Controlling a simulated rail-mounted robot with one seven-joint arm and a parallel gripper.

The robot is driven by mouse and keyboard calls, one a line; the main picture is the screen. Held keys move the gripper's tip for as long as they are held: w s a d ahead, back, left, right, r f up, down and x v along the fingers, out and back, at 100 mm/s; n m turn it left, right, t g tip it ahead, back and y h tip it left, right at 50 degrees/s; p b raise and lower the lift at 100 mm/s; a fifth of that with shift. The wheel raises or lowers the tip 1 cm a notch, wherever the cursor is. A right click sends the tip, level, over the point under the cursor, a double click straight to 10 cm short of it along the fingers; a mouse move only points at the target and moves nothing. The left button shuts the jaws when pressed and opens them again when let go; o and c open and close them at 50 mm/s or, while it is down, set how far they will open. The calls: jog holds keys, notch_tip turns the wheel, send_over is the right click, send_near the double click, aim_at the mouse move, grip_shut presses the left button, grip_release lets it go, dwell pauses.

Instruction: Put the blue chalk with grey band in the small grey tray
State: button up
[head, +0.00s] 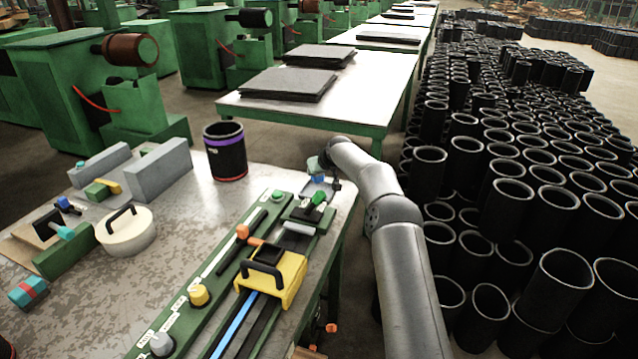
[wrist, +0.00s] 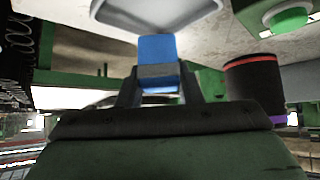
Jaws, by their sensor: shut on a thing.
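The blue chalk with grey band (wrist: 156,50) is between the fingers of my gripper (wrist: 160,88) in the wrist view. My gripper is shut on it, with the blue end pointing out past the fingertips. The small grey tray (wrist: 205,14) is close beyond that end. In the head view the tray (head: 337,185) lies at the far right corner of the table, partly hidden. My gripper (head: 319,174) is right over or beside it there, with a bit of blue chalk (head: 319,180) showing. I cannot tell whether the chalk touches the tray.
A black sleeve with a purple band (head: 226,155) stands left of my gripper. A green fixture with a yellow clamp (head: 272,277) runs along the table's right side. A round cream pot (head: 125,232) and grey blocks (head: 160,168) stand left. Stacked black sleeves (head: 500,200) fill the floor at right.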

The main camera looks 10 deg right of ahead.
aim_at(320, 180)
jog(key=shift+f+p, duration=0.3)
jog(key=shift+f, duration=2)
jog(key=shift+f, duration=0.2)
jog(key=o, duration=1.1)
jog(key=shift+c, duration=0.2)
